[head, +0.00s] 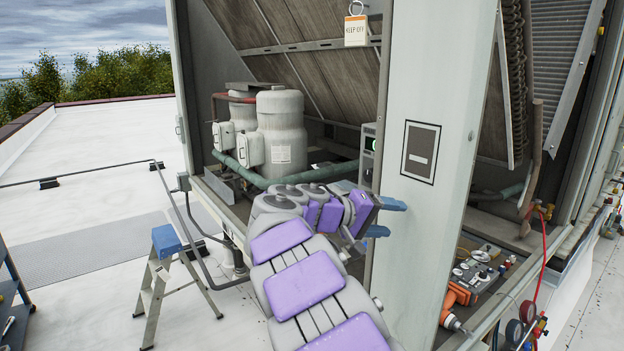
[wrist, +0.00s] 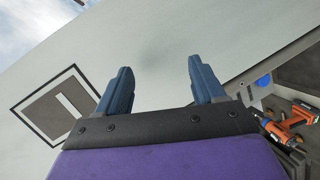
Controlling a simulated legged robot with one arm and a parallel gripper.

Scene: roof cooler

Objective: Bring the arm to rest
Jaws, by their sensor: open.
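My gripper (head: 384,217) is at the end of my purple and grey arm, in front of the cooler's pale corner panel (head: 425,240). Its two blue fingers point to the right in the head view. In the wrist view, my gripper (wrist: 155,88) shows its fingers spread wide apart with nothing between them. The pale panel fills the background behind the fingers there. I cannot tell whether the fingertips touch the panel.
A dark framed plate (head: 421,152) is on the panel. White compressors (head: 281,135) stand inside the cooler at left. An orange drill (head: 455,300) and other tools lie in the right bay. A blue-topped step stool (head: 166,241) stands on the roof, which is open at left.

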